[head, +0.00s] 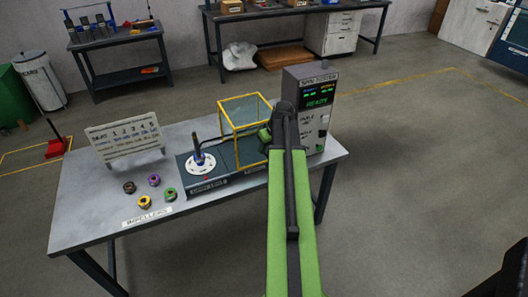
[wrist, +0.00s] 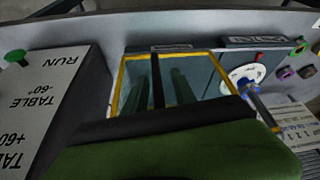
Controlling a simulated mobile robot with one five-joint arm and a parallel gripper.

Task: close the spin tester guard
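The spin tester guard (head: 241,117) is a clear box with a yellow frame. It stands on the right part of the dark tester base (head: 216,183), beside the cabinet (head: 308,98), whose screen reads READY. The white turntable (head: 200,168) with a blue upright part (head: 198,147) lies left of the guard, uncovered. In the wrist view the guard's yellow frame (wrist: 120,84) is in the middle and the turntable (wrist: 238,78) at the right. My arm reaches to the gap between guard and cabinet. My gripper's fingers cannot be made out; contact with the guard is unclear.
Several coloured impellers (head: 154,181) lie at the table's front left, with a white chart board (head: 126,138) behind them. The cabinet has a green button (wrist: 17,56) and RUN and TABLE labels.

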